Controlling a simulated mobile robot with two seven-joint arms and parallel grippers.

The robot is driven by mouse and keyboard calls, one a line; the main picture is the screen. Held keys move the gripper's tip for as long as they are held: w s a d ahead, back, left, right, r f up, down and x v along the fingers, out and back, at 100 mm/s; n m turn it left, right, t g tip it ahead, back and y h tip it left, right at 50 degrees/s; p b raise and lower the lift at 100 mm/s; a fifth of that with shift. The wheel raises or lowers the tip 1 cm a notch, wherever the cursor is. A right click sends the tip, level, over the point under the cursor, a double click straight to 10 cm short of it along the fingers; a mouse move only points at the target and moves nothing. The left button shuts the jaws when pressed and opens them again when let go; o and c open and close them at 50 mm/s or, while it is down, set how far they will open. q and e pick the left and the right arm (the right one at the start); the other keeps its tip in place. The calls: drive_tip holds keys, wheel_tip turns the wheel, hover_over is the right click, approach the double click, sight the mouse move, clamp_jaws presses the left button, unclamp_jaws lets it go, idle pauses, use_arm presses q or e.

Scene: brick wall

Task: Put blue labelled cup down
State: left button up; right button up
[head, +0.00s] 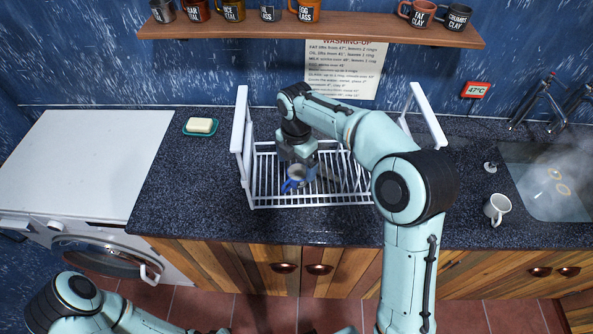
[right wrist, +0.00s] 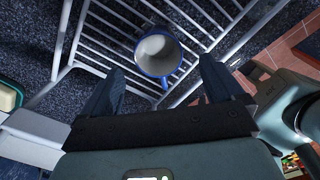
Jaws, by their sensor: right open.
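A cup with a blue rim and blue handle (head: 295,178) is in the white dish rack (head: 310,203), toward its front left. The right wrist view looks into its pale inside (right wrist: 158,48), with the rack's wires around it; no label shows. My right gripper (head: 298,161) is over the rack, just behind and above the cup. Its two fingers are spread apart, with the cup between and slightly beyond their tips in the wrist view. The gripper hides part of the cup in the head view. My left arm shows at the bottom left, its gripper out of view.
A white mug (head: 497,208) stands right of the rack, near a steaming sink (head: 555,185). Soap (head: 200,126) lies in a green dish at left. A shelf (head: 320,33) with several labelled mugs is above.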

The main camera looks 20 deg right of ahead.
wheel_tip(320, 180, up, 6)
drive_tip(key=p, duration=0.1)
drive_tip(key=shift+r, duration=0.2)
drive_tip(key=shift+f, duration=0.1)
idle(0.4)
